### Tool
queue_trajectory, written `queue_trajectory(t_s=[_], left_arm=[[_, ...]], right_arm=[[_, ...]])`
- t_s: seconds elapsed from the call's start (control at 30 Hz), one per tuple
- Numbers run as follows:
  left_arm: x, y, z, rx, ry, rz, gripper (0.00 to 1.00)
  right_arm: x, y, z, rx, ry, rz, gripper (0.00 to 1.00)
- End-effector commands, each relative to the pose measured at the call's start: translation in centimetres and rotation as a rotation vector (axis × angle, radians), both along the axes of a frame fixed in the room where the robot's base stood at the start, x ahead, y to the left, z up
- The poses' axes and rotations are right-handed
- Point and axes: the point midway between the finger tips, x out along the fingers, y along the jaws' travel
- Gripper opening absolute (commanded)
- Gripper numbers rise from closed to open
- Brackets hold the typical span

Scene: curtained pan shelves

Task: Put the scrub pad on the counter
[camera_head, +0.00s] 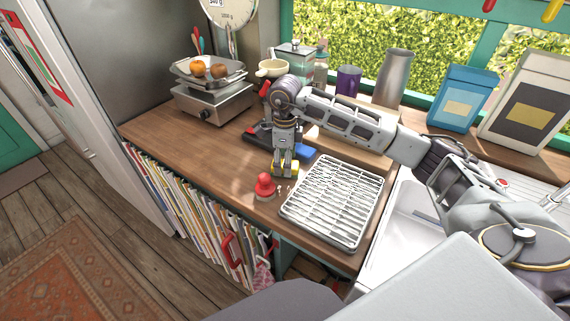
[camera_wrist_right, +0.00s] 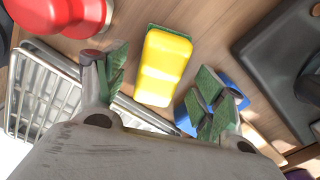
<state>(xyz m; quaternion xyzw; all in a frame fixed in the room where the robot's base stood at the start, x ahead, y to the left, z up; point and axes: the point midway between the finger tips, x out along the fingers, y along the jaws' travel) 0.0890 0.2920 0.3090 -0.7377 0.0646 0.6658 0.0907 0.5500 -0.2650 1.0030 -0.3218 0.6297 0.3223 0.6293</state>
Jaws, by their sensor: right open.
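The scrub pad is a yellow block with a green layer along its edge. In the right wrist view the scrub pad (camera_wrist_right: 163,68) appears to lie on the wooden counter (camera_wrist_right: 125,42). In the head view only small yellow parts of the scrub pad (camera_head: 293,170) show around my right fingertips. My right gripper (camera_head: 285,170) points down from above at the scrub pad. In the wrist view my right gripper (camera_wrist_right: 160,82) is open, with its green-padded fingers on either side of the pad and gaps between. My left gripper is not in view.
A metal dish rack (camera_head: 335,203) lies right of the pad, beside the sink. A red rounded object (camera_head: 265,187) stands close in front. A blue item (camera_head: 306,152) and a dark object (camera_head: 257,136) are just behind. The counter's left part (camera_head: 160,132) is clear.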

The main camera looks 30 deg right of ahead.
Motion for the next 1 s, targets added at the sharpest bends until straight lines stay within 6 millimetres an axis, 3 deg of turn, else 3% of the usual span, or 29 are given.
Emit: queue_trajectory(t_s=[0.6, 1.0], left_arm=[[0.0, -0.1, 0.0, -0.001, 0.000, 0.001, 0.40], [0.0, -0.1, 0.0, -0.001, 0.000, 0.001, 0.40]], right_arm=[[0.1, 0.0, 8.6, 0.001, -0.002, 0.001, 0.69], [0.0, 0.0, 10.2, 0.000, 0.000, 0.001, 0.69]])
